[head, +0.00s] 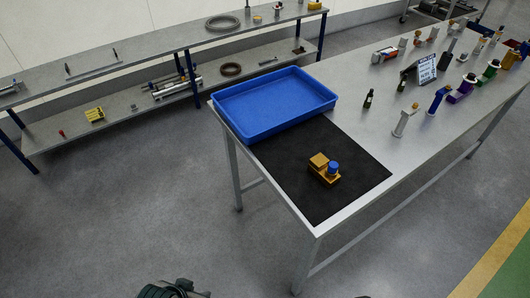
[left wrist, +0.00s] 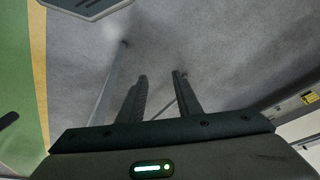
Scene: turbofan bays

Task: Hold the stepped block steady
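The stepped block (head: 319,160) is orange-brown and sits on the black mat (head: 290,187) near the table's front corner. A blue round piece (head: 333,168) is at its right side, on or against the lower part; I cannot tell which. My left gripper (left wrist: 160,92) shows two dark fingers apart with nothing between them in the left wrist view. In the head view, my left arm's dark end shows at the bottom edge, well away from the block. The stepped block does not show clearly in the left wrist view. My right gripper is not visible.
A blue tray (head: 262,131) stands on the grey table (head: 378,126) behind the mat. Several bottles, tools and a small sign (head: 426,70) stand farther right. A low shelf unit (head: 140,100) runs along the wall. The mat around the block is clear.

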